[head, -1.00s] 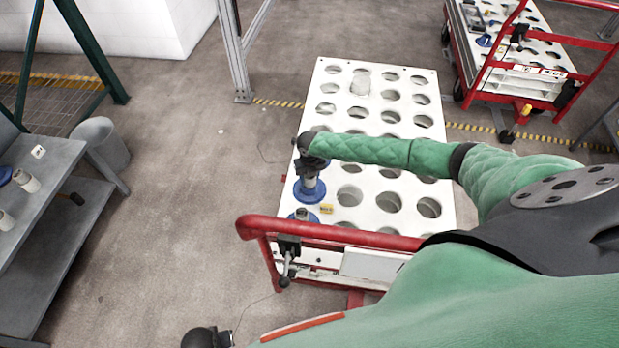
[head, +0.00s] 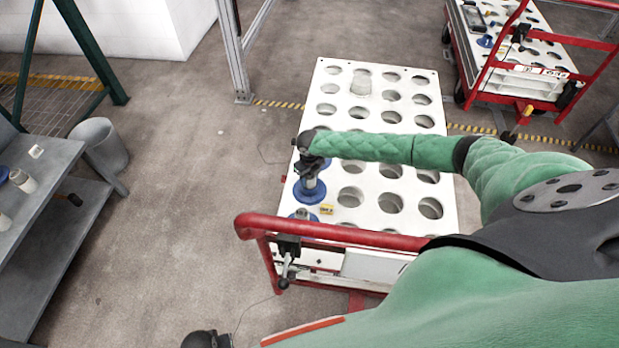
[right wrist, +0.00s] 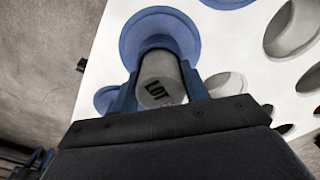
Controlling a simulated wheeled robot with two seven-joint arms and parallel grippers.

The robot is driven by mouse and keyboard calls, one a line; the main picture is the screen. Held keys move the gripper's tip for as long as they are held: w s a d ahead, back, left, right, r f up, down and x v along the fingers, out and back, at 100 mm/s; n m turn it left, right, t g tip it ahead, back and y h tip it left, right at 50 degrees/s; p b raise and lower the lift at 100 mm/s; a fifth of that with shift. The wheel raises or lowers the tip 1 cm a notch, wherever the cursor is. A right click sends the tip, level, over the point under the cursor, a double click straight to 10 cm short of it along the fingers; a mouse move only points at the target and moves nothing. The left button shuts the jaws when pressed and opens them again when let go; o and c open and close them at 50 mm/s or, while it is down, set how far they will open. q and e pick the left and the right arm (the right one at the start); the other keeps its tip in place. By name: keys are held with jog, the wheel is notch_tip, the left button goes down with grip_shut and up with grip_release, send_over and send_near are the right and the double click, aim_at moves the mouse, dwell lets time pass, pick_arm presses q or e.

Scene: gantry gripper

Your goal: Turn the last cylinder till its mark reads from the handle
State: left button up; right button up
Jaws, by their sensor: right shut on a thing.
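The cylinder (head: 310,184) stands on a blue round flange (head: 309,194) at the left edge of the white perforated cart top. My right gripper (head: 309,170) is over it. In the right wrist view the gripper's blue fingers are shut on the grey cylinder (right wrist: 163,72), one on each side. Another blue flanged cylinder (head: 304,214) stands closer to the red handle (head: 340,234), partly hidden.
The white cart top (head: 372,190) has rows of mostly empty holes; one far hole holds a pale cylinder (head: 361,84). A yellow tag (head: 327,209) lies near the flanges. A grey bench (head: 45,190) stands left, another red cart (head: 515,50) far right. Open floor lies between.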

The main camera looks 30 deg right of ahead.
jog(key=shift+n+b, duration=0.4)
jog(key=shift+n, duration=1.1)
jog(key=o, duration=1.4)
jog(key=shift+r+b, duration=0.8)
jog(key=shift+r, duration=3.15)
